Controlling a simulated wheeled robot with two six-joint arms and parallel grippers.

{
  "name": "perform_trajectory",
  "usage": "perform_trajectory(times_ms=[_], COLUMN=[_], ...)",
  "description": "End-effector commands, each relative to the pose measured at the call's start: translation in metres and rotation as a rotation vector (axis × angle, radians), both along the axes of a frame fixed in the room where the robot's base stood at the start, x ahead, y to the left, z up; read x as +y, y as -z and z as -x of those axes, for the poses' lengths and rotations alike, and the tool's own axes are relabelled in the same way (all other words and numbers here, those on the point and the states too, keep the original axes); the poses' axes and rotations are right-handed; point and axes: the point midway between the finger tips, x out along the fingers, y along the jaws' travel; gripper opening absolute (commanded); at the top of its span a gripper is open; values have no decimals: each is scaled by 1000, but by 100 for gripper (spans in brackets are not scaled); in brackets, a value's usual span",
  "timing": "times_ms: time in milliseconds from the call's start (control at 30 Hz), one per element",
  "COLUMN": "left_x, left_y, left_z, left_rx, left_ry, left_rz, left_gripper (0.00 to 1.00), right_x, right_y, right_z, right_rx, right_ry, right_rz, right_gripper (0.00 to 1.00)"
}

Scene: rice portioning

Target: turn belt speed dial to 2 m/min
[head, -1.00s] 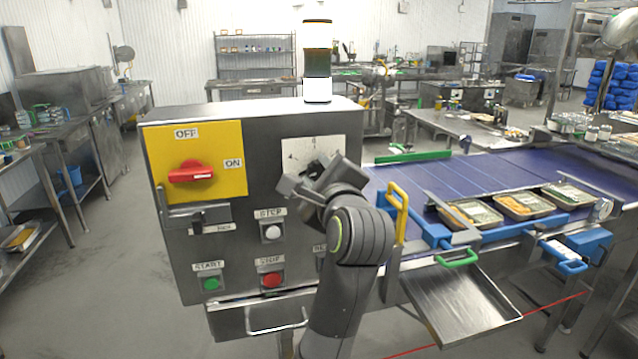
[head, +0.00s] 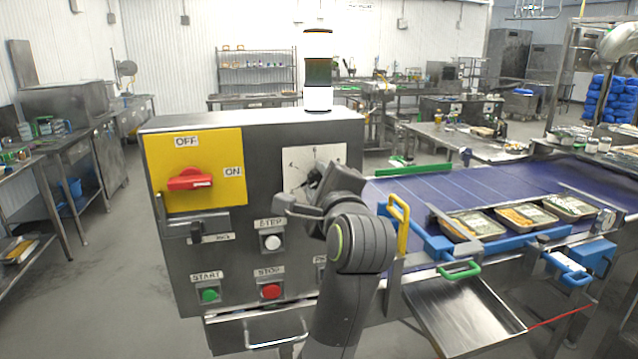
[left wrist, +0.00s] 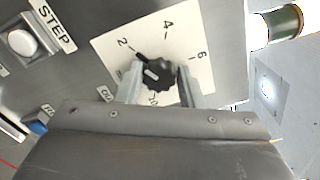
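The belt speed dial is a black knob (left wrist: 157,74) on a white plate (left wrist: 108,40) marked 2, 4, 6 and more. In the left wrist view its dark tip points close to the 2 mark; some lower numbers are partly covered. My left gripper (left wrist: 160,88) has one finger on each side of the knob, and both appear to touch it. In the head view my left gripper (head: 318,190) is at the white plate (head: 298,160) on the control box and hides most of the knob.
The grey control box (head: 255,185) carries a red switch (head: 190,180) on a yellow panel, a white STEP button (head: 272,242), a green START button (head: 209,295) and a red STOP button (head: 271,291). The blue belt (head: 440,184), with food trays (head: 472,225) beside it, is at right.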

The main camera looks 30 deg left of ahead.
Motion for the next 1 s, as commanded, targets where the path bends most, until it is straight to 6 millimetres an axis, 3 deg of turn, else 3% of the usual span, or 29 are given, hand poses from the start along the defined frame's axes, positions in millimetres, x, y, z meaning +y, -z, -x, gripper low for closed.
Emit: perform_trajectory(times_ms=[33,133,567,1000], left_x=[0,0,-6,-47], left_y=[0,0,2,3], left_z=[0,0,4,39], left_rx=[-1,0,-1,-1], left_ry=[0,0,2,4], left_rz=[-1,0,2,5], left_gripper=[42,54,54,54], right_x=[0,0,0,3], right_y=[0,0,4,28], right_z=[0,0,0,0], right_rx=[0,0,0,0], right_ry=[0,0,0,1], right_rz=[0,0,0,-3], right_gripper=[0,0,0,0])
